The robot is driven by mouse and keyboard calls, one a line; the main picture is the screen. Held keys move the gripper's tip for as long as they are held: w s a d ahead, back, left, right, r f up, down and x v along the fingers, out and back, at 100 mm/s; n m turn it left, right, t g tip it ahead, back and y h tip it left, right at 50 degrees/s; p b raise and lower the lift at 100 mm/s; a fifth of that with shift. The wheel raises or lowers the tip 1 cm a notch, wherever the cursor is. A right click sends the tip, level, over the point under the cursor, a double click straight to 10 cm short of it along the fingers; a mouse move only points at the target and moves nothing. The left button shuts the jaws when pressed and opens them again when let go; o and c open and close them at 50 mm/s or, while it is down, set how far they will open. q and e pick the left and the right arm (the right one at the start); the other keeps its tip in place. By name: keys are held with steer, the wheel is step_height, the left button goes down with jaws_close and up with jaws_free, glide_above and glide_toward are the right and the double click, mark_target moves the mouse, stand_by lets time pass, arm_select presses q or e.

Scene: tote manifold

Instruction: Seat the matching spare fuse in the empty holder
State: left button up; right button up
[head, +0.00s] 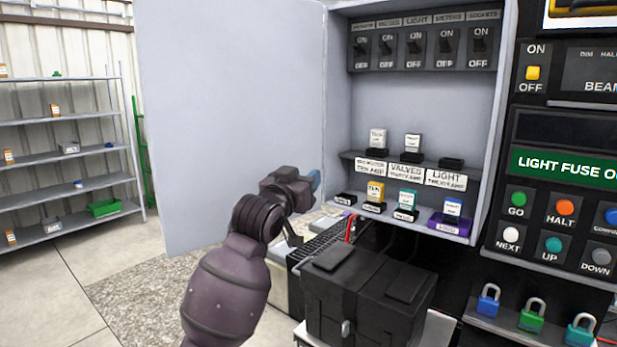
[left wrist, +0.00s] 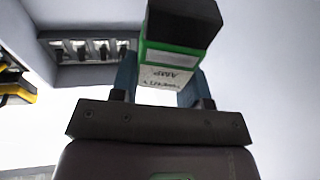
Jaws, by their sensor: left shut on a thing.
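The empty holder (head: 451,162) is a bare black base at the right end of the upper shelf, above a LIGHT label (head: 446,180). My left gripper (head: 315,179) is in front of the cabinet's left side, left of the shelves and apart from them. In the left wrist view it is shut on a fuse (left wrist: 172,62) with a white AMP label, a green band and a black end. The head view hides this fuse. My right gripper is not in view.
Two fuses (head: 377,139) (head: 412,142) fill the other upper holders. A bare black base (head: 345,199) sits at the lower shelf's left end. The open cabinet door (head: 235,110) stands left. A black case (head: 365,290) is below. The panel screen (head: 565,166) reads LIGHT FUSE, then is cut off.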

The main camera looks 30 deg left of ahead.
arm_select(q)
steer(key=shift+s+a, duration=0.1)
steer(key=shift+s, duration=0.6)
step_height(320, 180, up, 12)
stand_by(1.4)
stand_by(1.5)
